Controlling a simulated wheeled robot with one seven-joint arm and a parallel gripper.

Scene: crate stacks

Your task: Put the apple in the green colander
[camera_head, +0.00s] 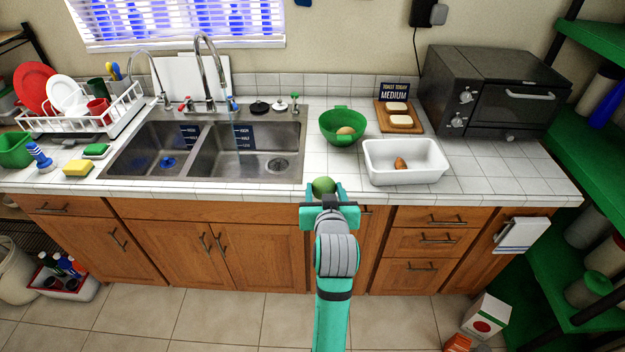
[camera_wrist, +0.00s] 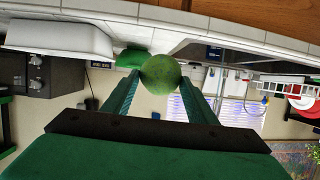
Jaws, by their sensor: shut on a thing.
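The green apple (camera_head: 323,186) is between the fingers of my gripper (camera_head: 323,194), held in front of the counter's edge. In the wrist view the apple (camera_wrist: 160,73) sits between both fingertips of my gripper (camera_wrist: 160,80), which is shut on it. The green colander (camera_head: 334,118) stands on the counter beyond the gripper, slightly right of it. A round tan item (camera_head: 346,131) lies inside the colander. The colander also shows in the wrist view (camera_wrist: 132,57), partly hidden.
A white basin (camera_head: 378,174) holding a brown item (camera_head: 400,164) stands right of the colander. A wooden board (camera_head: 386,117) with bread and a toaster oven (camera_head: 505,115) are behind it. The double sink (camera_head: 292,172) is to the left. Bare tiles lie before the colander.

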